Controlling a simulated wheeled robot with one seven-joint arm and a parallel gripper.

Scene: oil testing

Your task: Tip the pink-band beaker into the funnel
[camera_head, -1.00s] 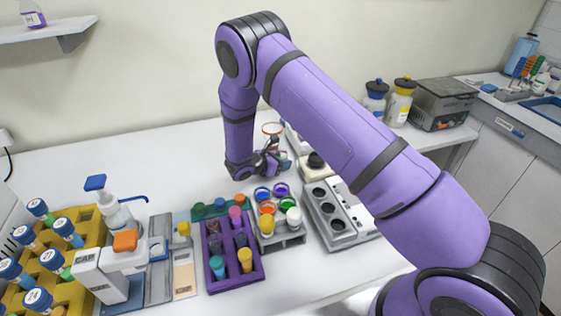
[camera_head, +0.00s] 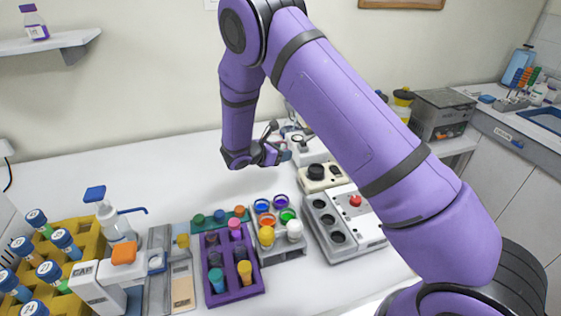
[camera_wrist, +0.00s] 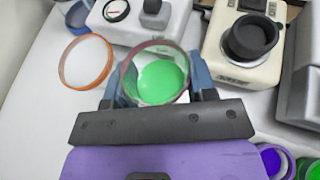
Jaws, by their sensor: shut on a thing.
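My gripper (camera_wrist: 158,88) is shut on a clear beaker (camera_wrist: 172,50) with a pinkish rim and green liquid inside. In the wrist view the beaker's mouth faces the camera, and the liquid stays inside. An orange-rimmed round vessel with a pale inside (camera_wrist: 86,62) stands just left of the beaker, apart from it. It may be the funnel, but I cannot tell its lower shape. In the head view my gripper (camera_head: 272,146) is over the back middle of the bench. The held beaker is too small to make out clearly there.
A cream device with a black knob (camera_wrist: 245,42) stands right of the beaker in the wrist view. A white device (camera_wrist: 140,22) is behind it. In the head view, a purple rack (camera_head: 232,268) and a grey holder (camera_head: 283,250) with coloured cups stand nearer. The bench left of my gripper is clear.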

